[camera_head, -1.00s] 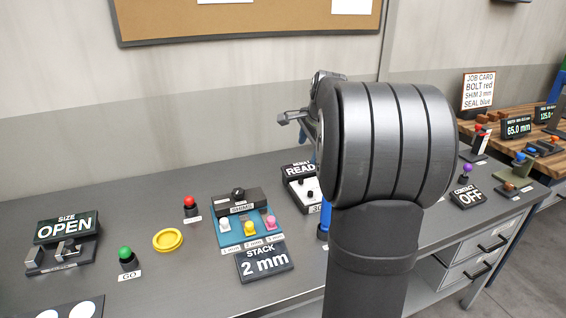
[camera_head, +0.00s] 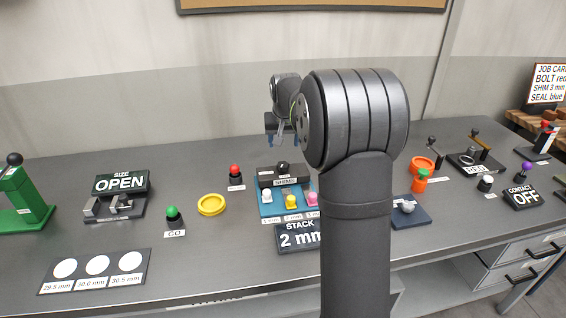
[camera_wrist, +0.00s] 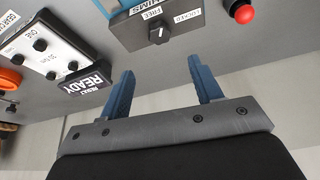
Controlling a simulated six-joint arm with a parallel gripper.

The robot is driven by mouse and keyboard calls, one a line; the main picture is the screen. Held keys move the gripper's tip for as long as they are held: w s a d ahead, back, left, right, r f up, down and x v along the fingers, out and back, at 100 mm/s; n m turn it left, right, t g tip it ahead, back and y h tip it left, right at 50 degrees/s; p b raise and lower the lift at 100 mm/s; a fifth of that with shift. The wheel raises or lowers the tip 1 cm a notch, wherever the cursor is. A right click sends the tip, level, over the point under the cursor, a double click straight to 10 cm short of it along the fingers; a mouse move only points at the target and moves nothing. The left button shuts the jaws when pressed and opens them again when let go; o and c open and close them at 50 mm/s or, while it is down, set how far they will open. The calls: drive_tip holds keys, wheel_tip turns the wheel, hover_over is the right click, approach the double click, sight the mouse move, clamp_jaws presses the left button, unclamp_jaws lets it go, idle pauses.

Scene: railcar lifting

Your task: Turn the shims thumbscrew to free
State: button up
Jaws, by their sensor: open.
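The shims thumbscrew (camera_head: 283,167) is a small black knob on the dark top of the blue SHIMS unit (camera_head: 266,203). In the wrist view the knob (camera_wrist: 158,34) sits between a FREE label (camera_wrist: 151,13) and a LOCKED label (camera_wrist: 187,17); I cannot tell which its small white mark points at. My gripper (camera_head: 281,139) hangs above and behind the unit in the head view, fingers down. In the wrist view its two blue fingers (camera_wrist: 168,76) are spread and empty, with the knob beyond the tips and apart from them.
A red button (camera_head: 235,171) stands left of the unit, with a yellow ring (camera_head: 211,205) and green GO button (camera_head: 173,213) further left. White and pink knobs and a yellow one (camera_head: 292,202) line the unit's front. A STACK 2 mm display (camera_head: 299,238) lies before it.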

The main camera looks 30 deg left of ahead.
sight(283, 164)
drive_tip(key=x, duration=1.2)
drive_tip(key=shift+w+f, duration=0.15)
drive_tip(key=c, duration=1)
